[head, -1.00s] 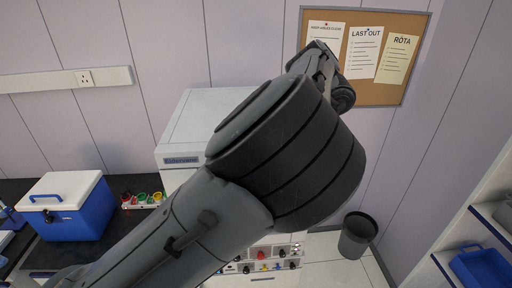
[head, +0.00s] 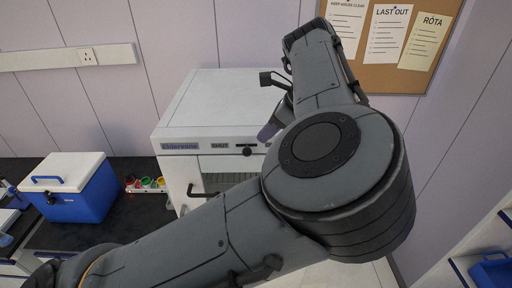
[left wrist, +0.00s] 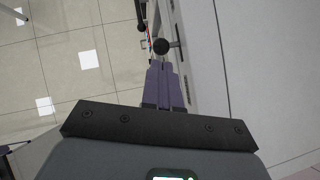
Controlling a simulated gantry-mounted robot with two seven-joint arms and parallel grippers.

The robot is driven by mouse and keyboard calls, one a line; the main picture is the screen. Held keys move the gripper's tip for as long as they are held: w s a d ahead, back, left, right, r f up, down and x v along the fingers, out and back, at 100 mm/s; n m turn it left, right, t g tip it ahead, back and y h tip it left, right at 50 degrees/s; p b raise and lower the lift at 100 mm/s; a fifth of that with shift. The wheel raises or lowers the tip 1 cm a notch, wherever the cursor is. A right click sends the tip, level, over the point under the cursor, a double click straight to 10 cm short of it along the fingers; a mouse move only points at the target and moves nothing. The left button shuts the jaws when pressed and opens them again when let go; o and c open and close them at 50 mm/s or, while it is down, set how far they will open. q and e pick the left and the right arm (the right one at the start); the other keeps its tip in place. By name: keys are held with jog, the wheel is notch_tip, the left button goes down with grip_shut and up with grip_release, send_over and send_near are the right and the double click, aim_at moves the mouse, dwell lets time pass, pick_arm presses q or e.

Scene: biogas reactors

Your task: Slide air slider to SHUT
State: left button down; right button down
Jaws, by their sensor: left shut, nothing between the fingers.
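The white cabinet (head: 222,100) has a SHUT label (head: 219,146) on its upper front. Just right of the label is the air slider's black knob (head: 247,151), on a dark slot. My left gripper (head: 266,133), with purple fingers, is just right of the knob, by the cabinet's top front edge. In the left wrist view the closed fingers (left wrist: 160,64) point at a round black knob (left wrist: 161,46) on a short stem from the pale panel. The tips look very near it; I cannot tell if they touch. My left arm hides the slot's right side. My right gripper is not in view.
A blue cool box with white lid (head: 75,188) stands on the dark bench left of the cabinet. Coloured knobs (head: 147,183) sit beside it. A black door handle (head: 198,191) sticks out below the slider. A notice board (head: 400,76) hangs behind.

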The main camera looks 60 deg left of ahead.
aim_at(249, 149)
pick_arm(q)
jog(key=shift+p+x, duration=0.3)
jog(key=shift+x, duration=2.15)
jog(key=shift+a, duration=0.1)
